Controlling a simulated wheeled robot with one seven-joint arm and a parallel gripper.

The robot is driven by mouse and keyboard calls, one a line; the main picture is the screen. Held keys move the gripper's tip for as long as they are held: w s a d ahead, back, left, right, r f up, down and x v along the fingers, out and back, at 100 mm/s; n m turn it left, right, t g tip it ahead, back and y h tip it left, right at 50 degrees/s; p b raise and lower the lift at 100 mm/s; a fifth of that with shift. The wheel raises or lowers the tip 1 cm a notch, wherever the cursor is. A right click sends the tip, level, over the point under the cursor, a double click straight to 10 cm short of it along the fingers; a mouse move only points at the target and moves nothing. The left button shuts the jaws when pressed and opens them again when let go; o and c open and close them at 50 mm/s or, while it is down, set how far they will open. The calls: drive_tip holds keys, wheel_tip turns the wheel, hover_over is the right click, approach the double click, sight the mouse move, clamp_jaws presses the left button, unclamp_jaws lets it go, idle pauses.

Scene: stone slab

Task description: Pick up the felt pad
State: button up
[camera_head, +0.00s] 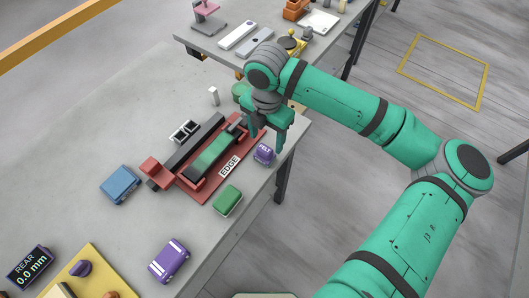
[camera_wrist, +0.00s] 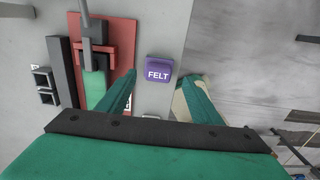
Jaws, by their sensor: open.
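The felt pad (camera_head: 264,154) is a small purple block with a white FELT label. It lies on the grey stone slab near its right edge, to the right of the red fixture. In the wrist view the felt pad (camera_wrist: 158,70) sits beyond my fingertips, roughly between their lines. My gripper (camera_head: 269,145) is open and empty, pointing down just above and around the pad's far side. In the wrist view the two green fingers of my gripper (camera_wrist: 156,78) are spread apart, and nothing is between them. I cannot tell the exact height of the fingertips above the slab.
A red fixture (camera_head: 191,183) marked EDGE, with a green bar, stands just left of the pad. A green block (camera_head: 228,200), a blue block (camera_head: 120,184) and a striped purple block (camera_head: 169,261) lie nearby. The slab's edge and open floor are to the right.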

sight(264, 148)
drive_tip(key=shift+s+a+f, duration=0.1)
drive_tip(key=shift+a+f, duration=0.05)
drive_tip(key=shift+f, duration=1.35)
drive_tip(key=shift+s+a+f, duration=0.1)
drive_tip(key=shift+f, duration=1.35)
drive_tip(key=c, duration=1.3)
drive_tip(key=shift+w, duration=0.1)
